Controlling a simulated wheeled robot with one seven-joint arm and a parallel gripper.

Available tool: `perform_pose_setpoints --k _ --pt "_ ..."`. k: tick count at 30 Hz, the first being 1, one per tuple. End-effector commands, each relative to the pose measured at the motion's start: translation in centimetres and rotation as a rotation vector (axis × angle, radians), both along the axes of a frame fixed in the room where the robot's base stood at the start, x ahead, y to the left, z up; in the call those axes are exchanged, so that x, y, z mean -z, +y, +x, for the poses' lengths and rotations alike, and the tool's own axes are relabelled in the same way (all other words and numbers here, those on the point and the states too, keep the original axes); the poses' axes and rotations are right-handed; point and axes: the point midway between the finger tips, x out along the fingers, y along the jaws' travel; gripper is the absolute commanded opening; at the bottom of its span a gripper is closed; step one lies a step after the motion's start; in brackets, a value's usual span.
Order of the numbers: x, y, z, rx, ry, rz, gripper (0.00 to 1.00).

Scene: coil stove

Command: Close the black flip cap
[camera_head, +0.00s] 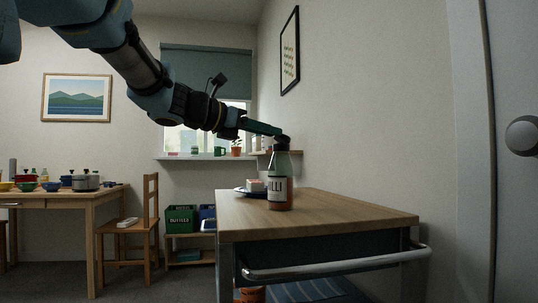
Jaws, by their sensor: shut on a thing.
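A clear bottle (279,190) with a label stands upright on the wooden top of the cart. Its black flip cap (281,143) sits at the top of the neck. My arm reaches in from the upper left. My gripper (277,133) is at the cap, its green fingers slanting down to it, and it is shut on the cap. The fingertips and the cap overlap and are small here, so the cap's hinge and the lid's exact angle cannot be made out.
The cart (350,211) has a metal handle (340,263) in front. A wall and door are at right. The cart top right of the bottle is clear.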

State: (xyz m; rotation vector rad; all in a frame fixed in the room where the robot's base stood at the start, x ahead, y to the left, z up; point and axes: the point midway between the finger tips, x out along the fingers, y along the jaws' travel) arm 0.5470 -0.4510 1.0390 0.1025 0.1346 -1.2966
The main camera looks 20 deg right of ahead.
Motion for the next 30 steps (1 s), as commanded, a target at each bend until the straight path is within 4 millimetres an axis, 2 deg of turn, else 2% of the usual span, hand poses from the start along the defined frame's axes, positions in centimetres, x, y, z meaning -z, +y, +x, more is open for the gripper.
perform_pose_setpoints --k 1,4,15,30 --pt "1.66 0.03 -0.04 0.001 -0.005 -0.022 0.0" --pt "1.91 0.15 -0.09 0.002 -0.02 -0.074 0.0" --pt "2.15 0.4 -0.12 0.001 -0.057 -0.207 0.0" --pt "1.86 0.44 -0.12 0.0 -0.067 -0.245 0.0"
